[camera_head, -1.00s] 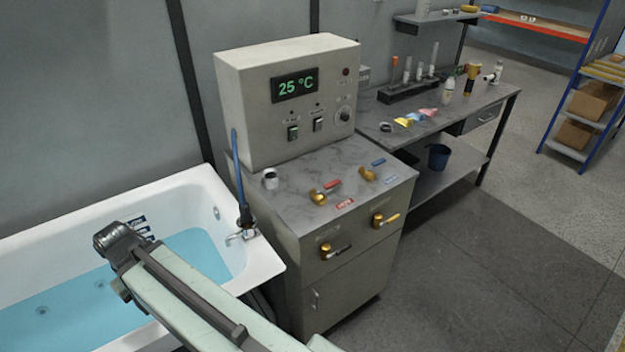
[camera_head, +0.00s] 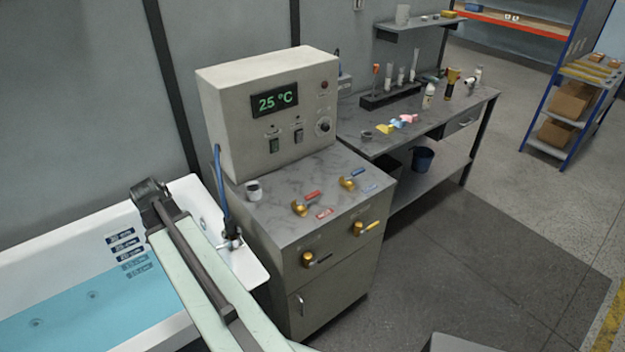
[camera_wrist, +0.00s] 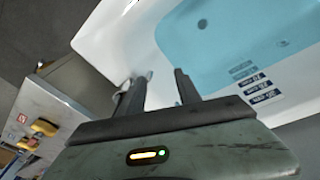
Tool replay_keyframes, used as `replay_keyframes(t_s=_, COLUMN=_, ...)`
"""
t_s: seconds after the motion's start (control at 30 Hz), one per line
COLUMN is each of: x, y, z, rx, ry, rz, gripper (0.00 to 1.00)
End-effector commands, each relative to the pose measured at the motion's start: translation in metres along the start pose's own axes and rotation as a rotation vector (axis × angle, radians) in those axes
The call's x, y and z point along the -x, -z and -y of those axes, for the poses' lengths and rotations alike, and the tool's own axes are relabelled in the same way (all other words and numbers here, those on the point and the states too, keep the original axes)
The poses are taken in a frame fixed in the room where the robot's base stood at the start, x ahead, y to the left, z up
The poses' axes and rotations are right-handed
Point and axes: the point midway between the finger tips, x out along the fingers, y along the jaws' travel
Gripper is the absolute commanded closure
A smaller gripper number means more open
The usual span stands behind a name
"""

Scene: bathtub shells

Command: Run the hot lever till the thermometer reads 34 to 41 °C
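The hot lever (camera_head: 311,195) has a red handle on a brass valve on top of the grey cabinet, with a red label beside it. A blue-handled lever (camera_head: 357,173) is to its right. The thermometer display (camera_head: 275,102) on the beige control box reads 25 °C in green. The white bathtub (camera_head: 185,192) holds blue water (camera_head: 90,305) and has depth marks on its wall. My gripper (camera_wrist: 158,85) shows in the wrist view over the tub's end, its two fingers apart with nothing between them. In the head view my arm reaches over the tub, left of the levers.
A blue hose (camera_head: 219,185) stands at the tub's corner. A white cup (camera_head: 253,190) sits on the cabinet top. The floor (camera_head: 450,270) to the right is open.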

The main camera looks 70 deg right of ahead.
Motion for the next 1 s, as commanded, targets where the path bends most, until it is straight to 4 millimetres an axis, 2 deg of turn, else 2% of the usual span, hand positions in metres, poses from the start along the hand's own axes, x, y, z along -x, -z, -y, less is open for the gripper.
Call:
replay_keyframes(t_s=0.03, x=0.015, y=0.042, z=-0.056, rx=-0.171, ry=-0.031, rz=-0.016, gripper=0.60)
replay_keyframes(t_s=0.07, x=0.016, y=0.060, z=-0.089, rx=-0.272, ry=-0.050, rz=-0.028, gripper=0.60)
replay_keyframes(t_s=0.1, x=0.018, y=0.079, z=-0.130, rx=-0.394, ry=-0.074, rz=-0.042, gripper=0.60)
replay_keyframes(t_s=0.13, x=0.019, y=0.090, z=-0.159, rx=-0.475, ry=-0.089, rz=-0.053, gripper=0.60)
replay_keyframes(t_s=0.17, x=0.020, y=0.100, z=-0.186, rx=-0.552, ry=-0.104, rz=-0.064, gripper=0.60)
replay_keyframes(t_s=0.2, x=0.022, y=0.110, z=-0.223, rx=-0.651, ry=-0.125, rz=-0.077, gripper=0.60)
replay_keyframes(t_s=0.27, x=0.026, y=0.122, z=-0.277, rx=-0.791, ry=-0.154, rz=-0.099, gripper=0.60)
replay_keyframes(t_s=0.3, x=0.028, y=0.126, z=-0.310, rx=-0.876, ry=-0.172, rz=-0.112, gripper=0.60)
replay_keyframes(t_s=0.4, x=0.031, y=0.130, z=-0.370, rx=-1.029, ry=-0.206, rz=-0.138, gripper=0.60)
replay_keyframes(t_s=0.47, x=0.032, y=0.130, z=-0.391, rx=-1.082, ry=-0.217, rz=-0.148, gripper=0.60)
replay_keyframes(t_s=0.53, x=0.032, y=0.130, z=-0.404, rx=-1.114, ry=-0.225, rz=-0.155, gripper=0.60)
replay_keyframes(t_s=0.77, x=0.023, y=0.129, z=-0.407, rx=-1.122, ry=-0.226, rz=-0.156, gripper=0.60)
replay_keyframes(t_s=1.0, x=-0.014, y=0.129, z=-0.414, rx=-1.120, ry=-0.226, rz=-0.155, gripper=0.60)
